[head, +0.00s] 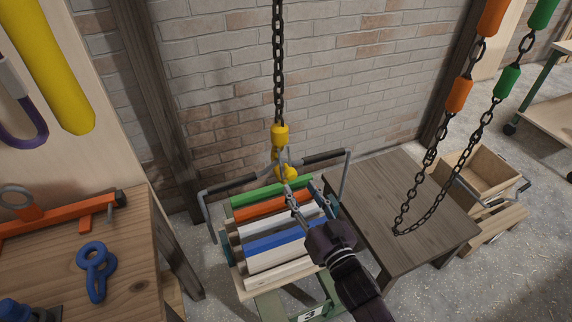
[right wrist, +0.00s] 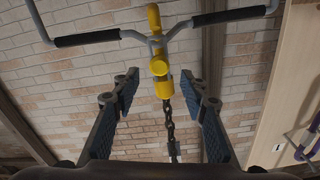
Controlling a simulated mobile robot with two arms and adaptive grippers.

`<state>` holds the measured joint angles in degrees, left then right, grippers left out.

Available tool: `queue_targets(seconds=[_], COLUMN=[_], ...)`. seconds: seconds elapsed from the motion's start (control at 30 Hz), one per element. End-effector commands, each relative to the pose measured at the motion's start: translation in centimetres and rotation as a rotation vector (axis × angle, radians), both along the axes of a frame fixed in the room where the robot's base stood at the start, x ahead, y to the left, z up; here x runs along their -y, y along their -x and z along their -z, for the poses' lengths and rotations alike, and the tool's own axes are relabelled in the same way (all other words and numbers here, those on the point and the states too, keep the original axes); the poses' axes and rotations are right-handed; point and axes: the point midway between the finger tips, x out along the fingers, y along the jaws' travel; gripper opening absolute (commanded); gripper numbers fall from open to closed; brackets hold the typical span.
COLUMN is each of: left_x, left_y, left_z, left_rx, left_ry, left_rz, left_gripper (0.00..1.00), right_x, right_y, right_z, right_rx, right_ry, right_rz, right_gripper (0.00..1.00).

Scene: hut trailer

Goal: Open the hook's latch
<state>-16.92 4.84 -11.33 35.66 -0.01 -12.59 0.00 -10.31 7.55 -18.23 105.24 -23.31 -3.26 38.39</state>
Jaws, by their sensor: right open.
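The yellow hook (head: 286,170) hangs on a dark chain below a yellow fitting (head: 279,134) in the head view. In the right wrist view the hook (right wrist: 158,62) shows above the chain, between and beyond my fingers. Its latch is too small to tell apart. Grey handle bars with black grips (head: 323,157) meet at the hook; they also show in the right wrist view (right wrist: 86,39). My right gripper (head: 303,193) is open and empty, just below and in front of the hook in the head view. I see no contact. My left gripper is out of view.
A rack of coloured bars (head: 270,207) stands below the hook. A wooden table (head: 400,190) is at right, with another chain (head: 428,165) hanging over it. A workbench with a blue shackle (head: 95,268) is at left. A brick wall (head: 350,70) is behind.

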Motion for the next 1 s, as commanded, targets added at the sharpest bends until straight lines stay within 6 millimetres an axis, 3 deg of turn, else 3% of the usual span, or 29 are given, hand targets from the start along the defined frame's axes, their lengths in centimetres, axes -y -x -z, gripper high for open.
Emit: queue_targets(seconds=[0.27,0.5,0.9,1.0], left_x=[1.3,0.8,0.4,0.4], left_y=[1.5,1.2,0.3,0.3], left_z=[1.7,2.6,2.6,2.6], left_rx=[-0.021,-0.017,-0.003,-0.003], left_ry=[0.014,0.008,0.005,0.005], left_rz=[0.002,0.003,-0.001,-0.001], left_gripper=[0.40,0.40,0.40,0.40], right_x=[-1.2,-2.1,-2.3,-2.3], right_y=[-3.7,-6.4,-7.1,-7.1], right_z=[0.3,0.2,0.2,0.2], right_rx=[0.003,0.000,-0.003,-0.003], right_ry=[0.001,0.001,0.001,0.001], right_rz=[-0.001,-0.001,0.000,0.000], right_gripper=[0.40,0.40,0.40,0.29])
